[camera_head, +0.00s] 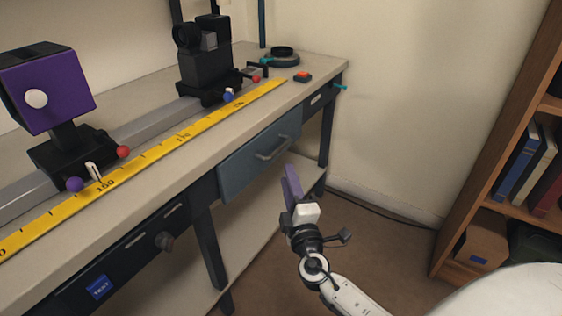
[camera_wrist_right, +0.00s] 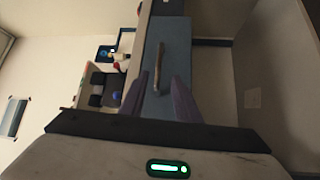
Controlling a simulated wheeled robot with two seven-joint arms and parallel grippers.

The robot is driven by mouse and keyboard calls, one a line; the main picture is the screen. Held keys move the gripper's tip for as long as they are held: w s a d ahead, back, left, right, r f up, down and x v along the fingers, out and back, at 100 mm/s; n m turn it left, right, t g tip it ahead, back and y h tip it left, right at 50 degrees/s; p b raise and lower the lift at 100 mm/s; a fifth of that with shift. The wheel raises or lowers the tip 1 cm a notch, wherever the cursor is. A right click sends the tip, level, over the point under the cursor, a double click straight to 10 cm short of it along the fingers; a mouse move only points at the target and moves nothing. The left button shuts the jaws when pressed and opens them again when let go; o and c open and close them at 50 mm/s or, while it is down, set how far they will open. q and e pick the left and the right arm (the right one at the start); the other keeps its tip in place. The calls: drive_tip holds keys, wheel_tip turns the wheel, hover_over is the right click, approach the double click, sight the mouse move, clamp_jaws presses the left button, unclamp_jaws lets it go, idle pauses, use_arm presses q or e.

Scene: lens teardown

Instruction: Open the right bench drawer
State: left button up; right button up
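The right bench drawer (camera_head: 259,156) is a blue-grey front under the bench top, with a metal bar handle (camera_head: 271,148). It looks shut, flush with the bench frame. My right gripper (camera_head: 291,180) is in front of the drawer, below and right of the handle. In the right wrist view, its two purple fingers (camera_wrist_right: 164,100) are apart, with the handle (camera_wrist_right: 159,67) beyond them, near the middle of the gap. Nothing is between the fingertips, and the handle appears untouched. My left gripper is in neither view.
The bench top (camera_head: 150,160) carries a yellow ruler (camera_head: 190,133), a purple box device (camera_head: 47,88) and a black mount (camera_head: 206,75) on a rail. A wooden bookshelf (camera_head: 500,150) stands at the right. The floor (camera_head: 365,240) between bench and shelf has free room, with a cable along the wall.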

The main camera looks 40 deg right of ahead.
drive_tip(key=x, duration=1)
drive_tip(key=shift+r, duration=0.15)
clamp_jaws()
